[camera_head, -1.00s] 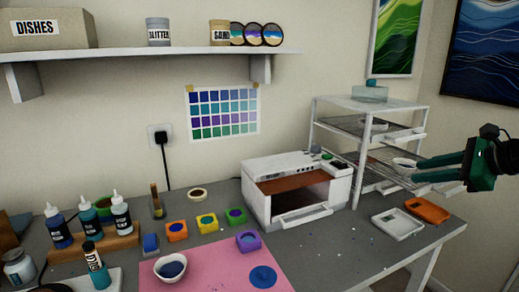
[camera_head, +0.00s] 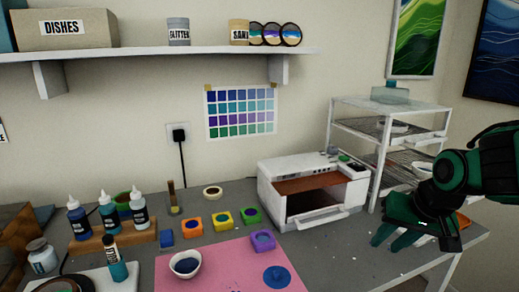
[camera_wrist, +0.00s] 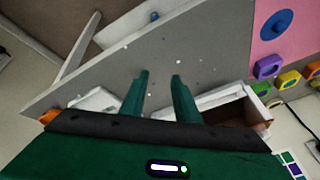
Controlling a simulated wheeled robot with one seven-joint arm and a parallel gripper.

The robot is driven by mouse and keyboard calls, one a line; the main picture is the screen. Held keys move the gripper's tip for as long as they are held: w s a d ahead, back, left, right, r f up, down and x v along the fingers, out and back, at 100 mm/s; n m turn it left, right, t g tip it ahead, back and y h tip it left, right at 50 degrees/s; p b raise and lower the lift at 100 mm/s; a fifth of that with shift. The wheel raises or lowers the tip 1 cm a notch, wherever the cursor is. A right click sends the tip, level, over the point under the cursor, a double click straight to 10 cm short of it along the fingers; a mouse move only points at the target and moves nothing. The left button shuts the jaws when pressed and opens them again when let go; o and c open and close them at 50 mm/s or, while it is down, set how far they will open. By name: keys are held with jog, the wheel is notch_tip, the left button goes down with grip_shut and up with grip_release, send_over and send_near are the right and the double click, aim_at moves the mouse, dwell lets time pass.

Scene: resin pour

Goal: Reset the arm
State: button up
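My gripper (camera_head: 413,236) is dark green and sits at the right of the head view, above the right end of the grey table (camera_head: 350,262). In the wrist view my gripper (camera_wrist: 159,80) has its two fingers apart with nothing between them but the table behind. A white bowl (camera_head: 422,167) shows on the rack's shelf, partly behind my arm. My gripper is in front of the rack (camera_head: 372,190) and apart from the bowl.
A white oven-like box (camera_head: 313,195) with an open front stands left of my gripper. The pink mat (camera_head: 215,272) holds a bowl of blue (camera_head: 186,264). An orange tray (camera_head: 462,220) and a white tray (camera_wrist: 95,102) lie near my gripper. Colored cups stand left.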

jog(key=s+n, duration=0.1)
jog(key=n, duration=0.1)
jog(key=s+n+h, duration=0.1)
jog(key=shift+s+a+f+g, duration=0.25)
jog(key=shift+s+f+g, duration=0.05)
jog(key=shift+f, duration=0.1)
jog(key=s+d+f+m+g, duration=0.1)
jog(key=s+d+m+g, duration=0.1)
jog(key=s+d, duration=0.3)
jog(key=s+d+f+m+g, duration=0.1)
jog(key=s+d+m, duration=0.3)
jog(key=s, duration=0.7)
jog(key=shift+s+d+g, duration=0.4)
jog(key=shift+d+g, duration=0.4)
jog(key=shift+d, duration=0.4)
jog(key=shift+w+f, duration=0.2)
jog(key=shift+w, duration=0.45)
